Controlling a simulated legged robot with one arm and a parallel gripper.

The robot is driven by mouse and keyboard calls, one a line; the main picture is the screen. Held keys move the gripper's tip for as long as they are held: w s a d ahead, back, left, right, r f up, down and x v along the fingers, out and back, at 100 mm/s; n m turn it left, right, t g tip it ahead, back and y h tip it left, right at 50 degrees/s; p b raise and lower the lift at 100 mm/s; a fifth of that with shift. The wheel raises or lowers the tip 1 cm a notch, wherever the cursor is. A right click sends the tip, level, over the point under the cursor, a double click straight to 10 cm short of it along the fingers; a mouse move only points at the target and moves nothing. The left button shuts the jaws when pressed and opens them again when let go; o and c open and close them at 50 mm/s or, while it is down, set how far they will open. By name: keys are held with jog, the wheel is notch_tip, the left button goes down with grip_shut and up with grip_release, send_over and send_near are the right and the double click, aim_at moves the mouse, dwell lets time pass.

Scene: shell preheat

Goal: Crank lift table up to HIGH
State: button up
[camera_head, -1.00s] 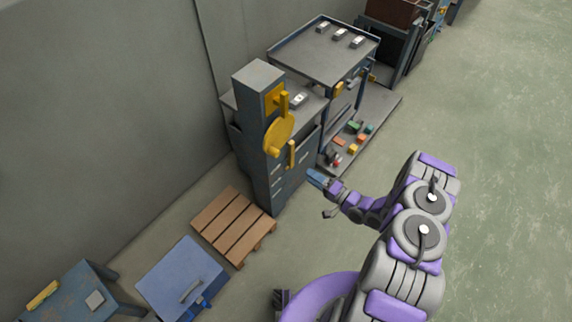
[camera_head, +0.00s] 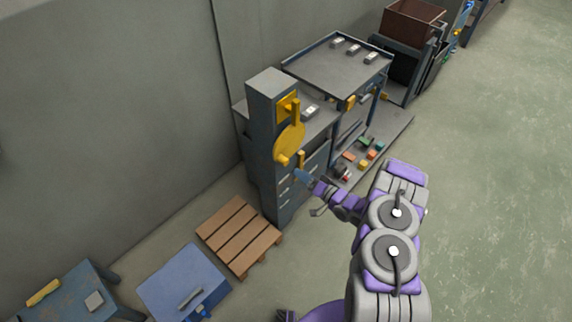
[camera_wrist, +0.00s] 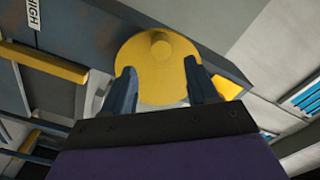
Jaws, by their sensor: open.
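The crank is a yellow disc (camera_head: 291,139) with a round knob (camera_head: 283,161) on the side of a tall grey-blue column (camera_head: 264,125). In the wrist view the disc (camera_wrist: 150,85) lies ahead and between my two fingers, with its knob (camera_wrist: 161,44) near the top. My gripper (camera_head: 309,193) is open and empty, just right of and below the crank in the head view. My gripper also shows in the wrist view (camera_wrist: 163,82); I cannot tell whether a fingertip touches the disc. A HIGH label (camera_wrist: 33,14) is at the wrist view's upper left.
A grey-topped table (camera_head: 325,68) with several small blocks stands behind the column. Small coloured parts lie on a low platform (camera_head: 392,132). A wooden pallet (camera_head: 238,233) and a blue box (camera_head: 180,276) are at the lower left. Open floor lies to the right.

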aim_at(287, 163)
jog(key=b+x, duration=0.2)
jog(key=x, duration=0.7)
grip_shut()
dwell(0.4)
